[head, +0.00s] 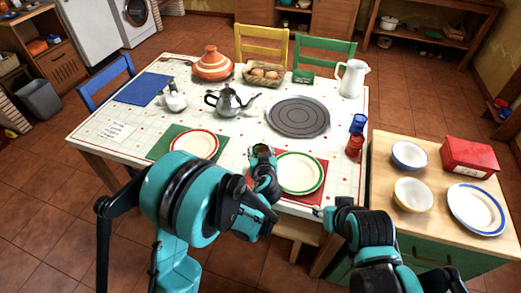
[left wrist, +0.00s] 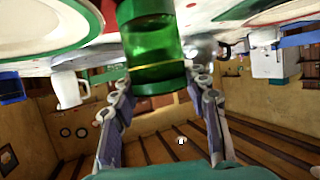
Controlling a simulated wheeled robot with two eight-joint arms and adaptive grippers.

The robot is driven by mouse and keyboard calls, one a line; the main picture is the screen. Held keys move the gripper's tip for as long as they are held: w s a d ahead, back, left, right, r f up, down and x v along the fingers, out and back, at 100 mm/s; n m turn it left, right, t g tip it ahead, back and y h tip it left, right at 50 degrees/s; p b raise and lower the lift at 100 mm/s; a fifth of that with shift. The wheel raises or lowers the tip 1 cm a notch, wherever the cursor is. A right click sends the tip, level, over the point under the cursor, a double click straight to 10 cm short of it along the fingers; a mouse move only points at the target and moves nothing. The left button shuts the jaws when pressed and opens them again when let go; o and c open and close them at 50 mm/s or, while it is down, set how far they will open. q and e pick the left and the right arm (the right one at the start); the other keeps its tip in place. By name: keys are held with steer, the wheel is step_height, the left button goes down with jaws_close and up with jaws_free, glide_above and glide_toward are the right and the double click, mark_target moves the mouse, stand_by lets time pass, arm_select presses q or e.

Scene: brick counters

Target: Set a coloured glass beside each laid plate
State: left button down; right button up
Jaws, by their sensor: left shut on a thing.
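My left gripper (head: 263,158) is shut on a green glass (left wrist: 153,45), which fills the top middle of the left wrist view between the fingers. In the head view it is just left of the green-rimmed plate (head: 299,172) on its red mat (head: 311,199). I cannot tell whether the glass touches the table. A red-rimmed plate (head: 194,144) lies on a green mat (head: 158,150) further left. A blue glass (head: 357,123) and a red glass (head: 354,146) stand near the table's right edge. My right gripper (head: 319,212) is low by the front edge, its jaws unclear.
The white table (head: 120,150) also holds a grey round mat (head: 298,117), metal teapot (head: 229,99), white jug (head: 351,79), bread basket (head: 264,75) and orange tagine (head: 212,64). A side counter (head: 385,148) at right bears bowls, a plate and a red box (head: 469,157).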

arm_select(q)
steer(key=shift+f, duration=0.45)
steer(key=c, duration=0.7)
jaws_free()
steer(key=shift+s, duration=0.1)
steer(key=a+v, duration=0.1)
steer(key=v, duration=1.1)
steer(key=s+a+r+g, duration=0.1)
steer(key=s+a+g, duration=0.15)
steer(key=a, duration=0.35)
steer(key=s+a+r+g, duration=0.2)
steer(key=s+a, duration=0.1)
steer(key=a, duration=0.4)
steer(key=s+a, duration=0.1)
steer(key=s, duration=0.2)
steer(key=s+a+r+g, duration=0.1)
steer(key=s+a, duration=0.1)
steer(key=s, duration=0.2)
steer(key=s+a+m+g+h, duration=0.1)
steer(key=s, duration=0.3)
steer(key=shift+s+a+r, duration=0.2)
steer(key=shift+a+r, duration=0.1)
steer(key=shift+a, duration=0.1)
